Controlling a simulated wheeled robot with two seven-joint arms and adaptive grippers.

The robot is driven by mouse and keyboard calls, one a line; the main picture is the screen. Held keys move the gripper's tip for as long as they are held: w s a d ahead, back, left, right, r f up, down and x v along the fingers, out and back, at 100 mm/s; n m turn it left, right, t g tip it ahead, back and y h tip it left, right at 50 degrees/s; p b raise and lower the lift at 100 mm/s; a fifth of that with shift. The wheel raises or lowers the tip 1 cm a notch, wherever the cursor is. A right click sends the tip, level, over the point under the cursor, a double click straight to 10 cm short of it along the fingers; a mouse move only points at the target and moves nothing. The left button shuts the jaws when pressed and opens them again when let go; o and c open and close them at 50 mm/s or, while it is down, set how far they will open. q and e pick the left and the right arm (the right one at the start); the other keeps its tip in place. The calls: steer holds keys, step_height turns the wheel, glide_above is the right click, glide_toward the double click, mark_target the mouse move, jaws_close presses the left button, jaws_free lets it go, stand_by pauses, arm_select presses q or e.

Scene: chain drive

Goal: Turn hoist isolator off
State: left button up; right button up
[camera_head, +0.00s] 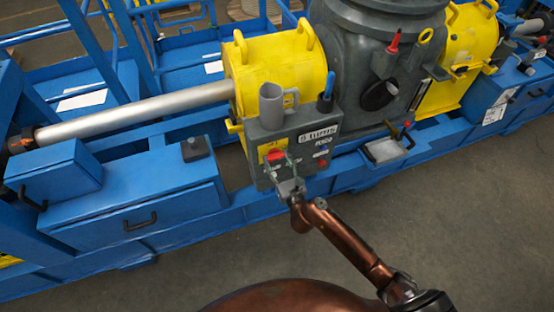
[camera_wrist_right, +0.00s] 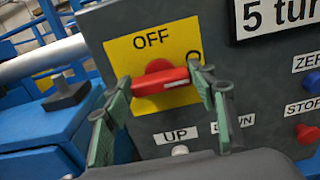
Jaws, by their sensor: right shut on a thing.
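The hoist isolator is a red rotary handle (camera_wrist_right: 160,80) on a yellow plate (camera_wrist_right: 125,50) on the grey control box (camera_head: 290,140). In the right wrist view the handle lies nearly level, tilted slightly up to the right, with a white line on its right half. "OFF" is printed above it; at the right an "O" shows, the rest of that word hidden by a finger. My right gripper (camera_wrist_right: 157,97) is shut on the red handle, one finger at each end. In the head view the right gripper (camera_head: 281,170) is at the box front. My left gripper is not in view.
Below the yellow plate are "UP" and "DOWN" labels, with a white button (camera_wrist_right: 180,151) under "UP". To the right are a blue button (camera_wrist_right: 312,82) and a red stop button (camera_wrist_right: 306,133).

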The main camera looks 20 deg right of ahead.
steer(key=c, duration=0.4)
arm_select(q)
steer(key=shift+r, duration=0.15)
